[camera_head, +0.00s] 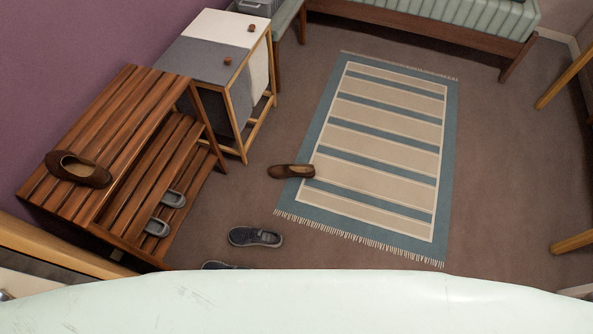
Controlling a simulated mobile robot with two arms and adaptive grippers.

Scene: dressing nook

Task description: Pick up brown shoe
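One brown shoe (291,171) lies on the floor at the left edge of the striped rug, its toe end pointing left. Another brown shoe (80,168) sits on the top of the wooden slatted rack at the left. Both shoes stand apart from anything of mine. Neither of my grippers is in the head view, so I cannot see whether they are open or shut.
The wooden shoe rack (119,119) holds grey shoes (173,199) on a lower shelf. A dark blue shoe (255,237) lies on the floor, with another partly hidden below it. A hamper cabinet (202,55) stands behind the rack.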

